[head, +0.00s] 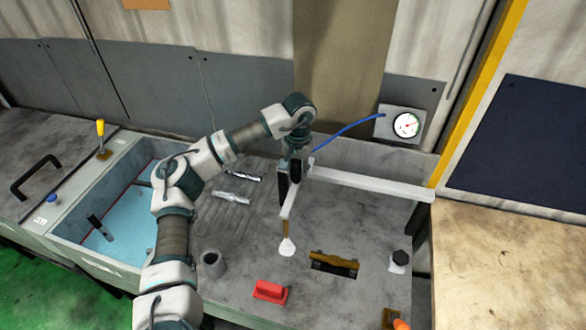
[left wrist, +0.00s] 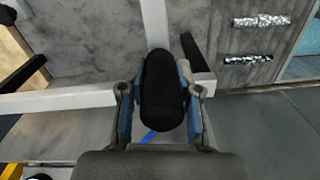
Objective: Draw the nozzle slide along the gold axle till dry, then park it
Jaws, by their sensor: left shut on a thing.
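My left gripper (head: 290,177) is shut on the black handle (left wrist: 165,98) of the nozzle slide, which sits between its two blue-lined fingers. The slide's white arm (head: 290,202) joins a white rail (head: 370,186) and reaches towards the front. A brown nozzle (head: 286,230) hangs at its end, with a white blob (head: 287,247) at its tip. The gold axle (head: 334,261) lies across a dark slot, right of the nozzle in the picture. I cannot tell the nozzle's height above the bench. My right gripper is not in view.
A blue hose (head: 347,131) runs from the gauge (head: 406,125) to the slide. A red block (head: 270,291), a grey cup (head: 212,264) and a black knob (head: 400,258) stand on the bench. Foil-like silver pieces (head: 233,197) lie near a blue basin (head: 125,240).

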